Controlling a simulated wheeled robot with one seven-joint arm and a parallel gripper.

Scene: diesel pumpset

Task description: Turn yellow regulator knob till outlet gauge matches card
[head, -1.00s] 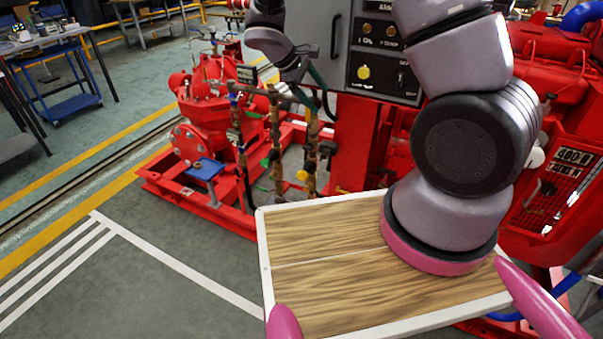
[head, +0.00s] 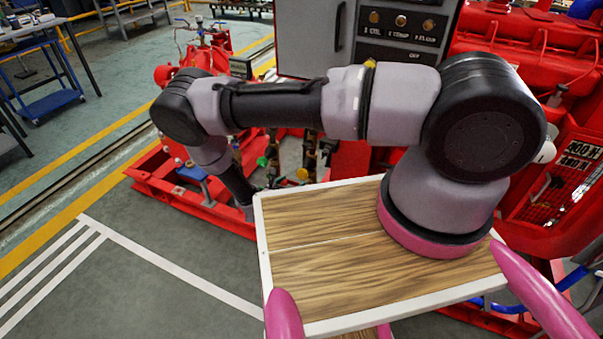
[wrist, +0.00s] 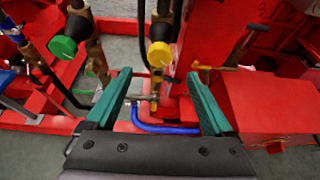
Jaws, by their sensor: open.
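The yellow regulator knob (wrist: 159,54) sits on a vertical brass pipe, near the top middle of the wrist view. It also shows low among the pipes in the head view (head: 302,174). My gripper (wrist: 158,74) is open and empty. Its teal fingers lie left and right of the knob in the picture, with the knob beyond their tips; I see no contact. A green knob (wrist: 62,47) is on the pipe to the left. I cannot make out an outlet gauge reading or a card; my arm covers much of the pipework in the head view.
Red pump frame (head: 190,205) surrounds the pipes. A blue hose (wrist: 165,129) runs below the yellow knob, and a red block (wrist: 265,103) stands at right. A grey control cabinet (head: 400,40) rises behind my arm.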

